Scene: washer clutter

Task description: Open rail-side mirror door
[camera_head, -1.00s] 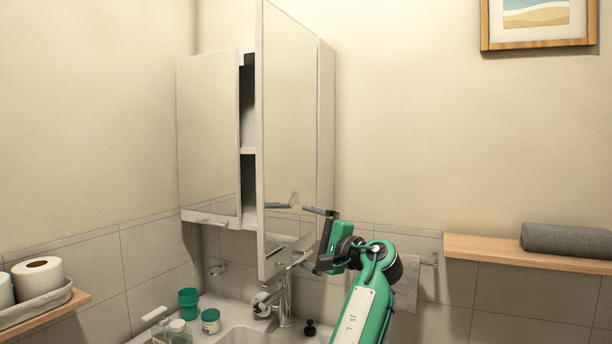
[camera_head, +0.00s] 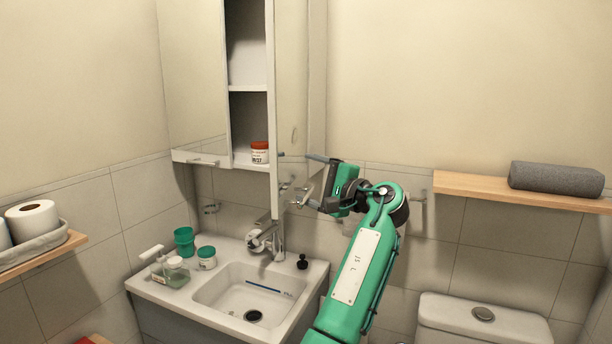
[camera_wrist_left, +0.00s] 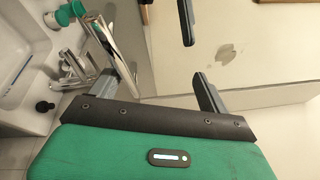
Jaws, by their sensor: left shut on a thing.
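The mirror door (camera_head: 291,90) on the right of the wall cabinet stands swung outward, its narrow white edge facing me. Beside it the cabinet's inner shelves (camera_head: 250,88) show. In the left wrist view the gripper fingers (camera_wrist_left: 198,58) lie close to the mirror surface (camera_wrist_left: 240,50). My right gripper is not in view.
The left mirror door (camera_head: 195,80) is closed. An orange-lidded jar (camera_head: 259,152) stands on the lower shelf. Below are a faucet (camera_head: 277,236), a sink (camera_head: 225,285) and several small containers. A wooden shelf with a grey towel (camera_head: 556,178) is at the right.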

